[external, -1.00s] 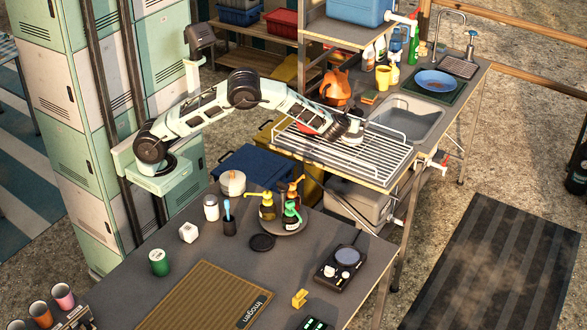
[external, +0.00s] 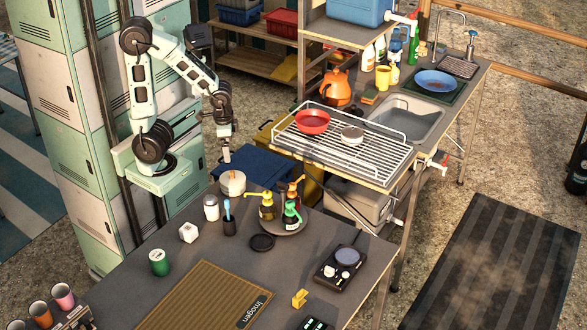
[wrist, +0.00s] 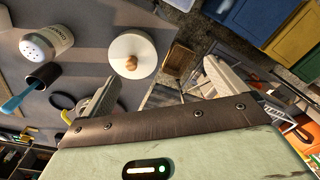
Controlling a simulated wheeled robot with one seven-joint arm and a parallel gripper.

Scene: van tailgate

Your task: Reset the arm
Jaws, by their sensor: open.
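My gripper (external: 225,153) hangs pointing down, just above and behind the white lidded pot (external: 232,183) at the table's back edge. In the wrist view the two fingers of my gripper (wrist: 160,88) are spread wide with nothing between them. The white pot lid with its wooden knob (wrist: 133,56) shows beyond the fingers, apart from them.
A red bowl (external: 312,122) and a small round container (external: 352,134) stand on the wire drying rack (external: 375,160). A white shaker (external: 211,208), a dark cup with a blue brush (external: 229,222) and pump bottles (external: 267,206) stand on the near table. Blue bins (external: 255,165) sit behind it.

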